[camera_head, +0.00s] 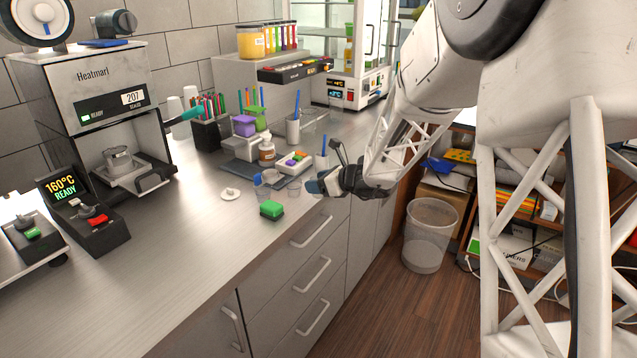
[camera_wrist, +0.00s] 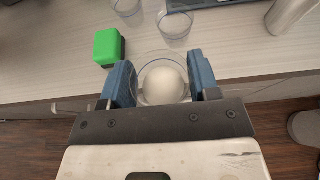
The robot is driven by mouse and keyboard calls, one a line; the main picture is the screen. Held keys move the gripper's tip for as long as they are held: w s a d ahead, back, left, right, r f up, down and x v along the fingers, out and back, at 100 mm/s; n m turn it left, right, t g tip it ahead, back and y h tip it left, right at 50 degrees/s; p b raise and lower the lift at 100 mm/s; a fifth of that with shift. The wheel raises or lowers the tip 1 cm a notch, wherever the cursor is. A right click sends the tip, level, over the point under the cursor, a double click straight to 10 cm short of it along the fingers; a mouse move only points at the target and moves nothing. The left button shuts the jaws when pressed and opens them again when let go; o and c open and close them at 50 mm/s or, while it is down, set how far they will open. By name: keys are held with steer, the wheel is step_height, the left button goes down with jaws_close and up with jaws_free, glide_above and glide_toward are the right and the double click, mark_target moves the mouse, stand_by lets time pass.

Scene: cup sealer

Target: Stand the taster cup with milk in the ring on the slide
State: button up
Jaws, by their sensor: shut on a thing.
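The taster cup with milk (camera_wrist: 163,84) is a clear cup with a white round surface of milk, seen from above in the wrist view. My gripper (camera_wrist: 161,76) is shut on it, one blue finger on each side. In the head view my gripper (camera_head: 316,187) is at the counter's front edge, and I cannot clearly make out the held cup there. The sealer (camera_head: 108,88) stands at the left. Its slide (camera_head: 140,181) is at the front opening, and a metallic ring (camera_head: 118,160) sits on it, well left of my gripper.
A green block (camera_head: 271,209) stands near the counter edge; it also shows in the wrist view (camera_wrist: 108,46). Empty clear cups (camera_wrist: 175,24) stand just beyond my gripper. A white piece (camera_head: 230,194) lies left of them. The counter before the control box (camera_head: 82,215) is mostly clear.

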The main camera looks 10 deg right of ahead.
steer(key=w+a+r+n+g+y, duration=0.1)
steer(key=w+a+n+g, duration=0.1)
steer(key=a, duration=0.3)
steer(key=w+a+r+n+g+y, duration=0.1)
steer(key=w+a+n+g+y, duration=0.1)
steer(key=a, duration=0.3)
steer(key=shift+a+n+g, duration=0.25)
steer(key=shift+n+g, duration=0.05)
steer(key=w, duration=0.5)
steer(key=w+a+f, duration=0.1)
steer(key=w, duration=0.4)
steer(key=w+a, duration=0.1)
steer(key=w, duration=0.4)
steer(key=shift+f, duration=0.2)
steer(key=shift+w, duration=0.15)
steer(key=shift+w+f, duration=0.2)
steer(key=shift+w, duration=0.05)
steer(key=shift+f, duration=1.6)
